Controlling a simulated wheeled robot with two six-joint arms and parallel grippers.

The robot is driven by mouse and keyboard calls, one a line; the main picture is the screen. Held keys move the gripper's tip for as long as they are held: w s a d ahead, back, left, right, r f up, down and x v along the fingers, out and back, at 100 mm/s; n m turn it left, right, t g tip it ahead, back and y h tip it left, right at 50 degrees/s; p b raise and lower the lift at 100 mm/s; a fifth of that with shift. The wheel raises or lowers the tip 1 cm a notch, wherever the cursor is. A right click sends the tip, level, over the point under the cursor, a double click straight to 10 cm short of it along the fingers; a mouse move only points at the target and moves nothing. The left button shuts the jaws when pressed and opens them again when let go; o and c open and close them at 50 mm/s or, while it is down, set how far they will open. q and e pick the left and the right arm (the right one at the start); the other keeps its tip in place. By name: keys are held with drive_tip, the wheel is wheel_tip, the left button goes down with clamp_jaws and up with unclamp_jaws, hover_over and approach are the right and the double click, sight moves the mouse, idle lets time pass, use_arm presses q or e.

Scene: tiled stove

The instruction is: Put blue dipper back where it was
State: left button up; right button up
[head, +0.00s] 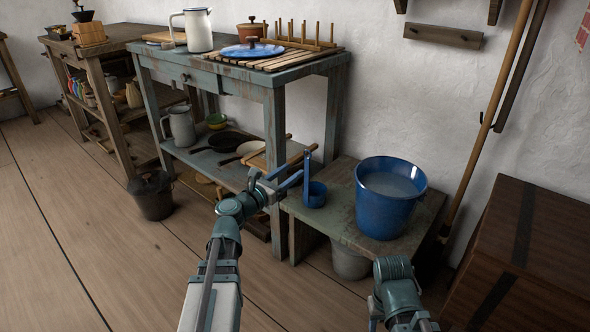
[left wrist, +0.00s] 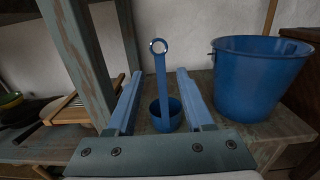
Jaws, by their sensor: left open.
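The blue dipper (head: 316,194) stands upright on the low bench (head: 340,232), left of the blue bucket (head: 385,206) and apart from it. In the left wrist view the dipper (left wrist: 160,85) shows its tall handle with a ring at the top and its cup below. The bucket (left wrist: 255,78) is to its right there and holds pale liquid in the head view. My left gripper (head: 297,170) is open, with the dipper's handle seen between its two fingers (left wrist: 158,98). I cannot tell whether the fingers touch it. Of my right arm only a link shows.
A worn grey-green table (head: 275,82) stands left of the bench, its leg close to my left gripper. Pans and a jug (head: 183,126) are on its lower shelf. A dark wooden chest (head: 530,255) is at the right. A broom handle (head: 490,120) leans behind the bench.

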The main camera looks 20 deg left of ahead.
use_arm(q)
drive_tip(key=s+d+f+m+g+h, duration=0.1)
drive_tip(key=s+d+f+m+g, duration=0.35)
drive_tip(key=d+m, duration=0.3)
drive_tip(key=s+d+f+m+g, duration=0.3)
drive_tip(key=d+f+m+g, duration=0.1)
drive_tip(key=d+f+m, duration=0.3)
drive_tip(key=s+d+f+m+g+h, duration=0.1)
drive_tip(key=s+d+f+m+g, duration=0.3)
drive_tip(key=d+m, duration=0.4)
drive_tip(key=s+f+m+g+y, duration=0.2)
drive_tip(key=s+f+m+y, duration=0.1)
drive_tip(key=s+m, duration=0.3)
drive_tip(key=s+a+f+m+g+y, duration=0.1)
drive_tip(key=s+f+m+g+y, duration=0.2)
drive_tip(key=s+m+y, duration=0.3)
drive_tip(key=shift+s+a+f+m, duration=0.25)
drive_tip(key=shift+s+f+m, duration=0.2)
drive_tip(key=shift+s+m, duration=0.2)
